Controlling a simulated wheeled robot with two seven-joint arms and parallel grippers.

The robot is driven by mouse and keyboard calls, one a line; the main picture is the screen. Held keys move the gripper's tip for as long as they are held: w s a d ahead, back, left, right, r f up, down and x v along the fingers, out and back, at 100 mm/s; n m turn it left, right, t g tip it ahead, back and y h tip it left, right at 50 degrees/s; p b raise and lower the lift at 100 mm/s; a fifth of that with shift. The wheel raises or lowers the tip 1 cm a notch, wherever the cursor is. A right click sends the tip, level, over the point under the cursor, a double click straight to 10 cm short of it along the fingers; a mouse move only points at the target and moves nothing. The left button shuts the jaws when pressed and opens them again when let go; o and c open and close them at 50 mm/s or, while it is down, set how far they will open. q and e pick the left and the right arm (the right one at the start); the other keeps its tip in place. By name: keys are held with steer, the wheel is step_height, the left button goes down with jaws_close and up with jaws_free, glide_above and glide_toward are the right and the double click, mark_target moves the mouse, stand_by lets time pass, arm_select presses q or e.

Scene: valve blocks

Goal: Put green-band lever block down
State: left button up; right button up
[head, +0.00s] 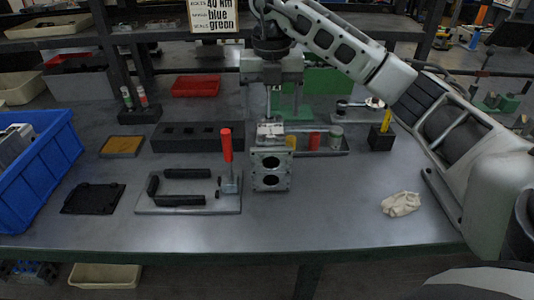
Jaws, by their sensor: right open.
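My left gripper is out of view.
A fixture plate (146,207) with black rails and a red-handled clamp (227,147) stands left of the block. A blue bin (52,165) is at the left edge, a black pad (93,198) beside it. A crumpled cloth (401,204) lies right; the front middle is clear.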

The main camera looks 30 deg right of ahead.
mark_target(270, 145)
steer(key=f, duration=1.1)
steer(key=shift+s+a, duration=0.15)
steer(key=shift+a, duration=0.05)
steer(key=shift+c, duration=0.3)
steer(key=shift+r, duration=0.1)
jaws_close()
steer(key=shift+r, duration=0.15)
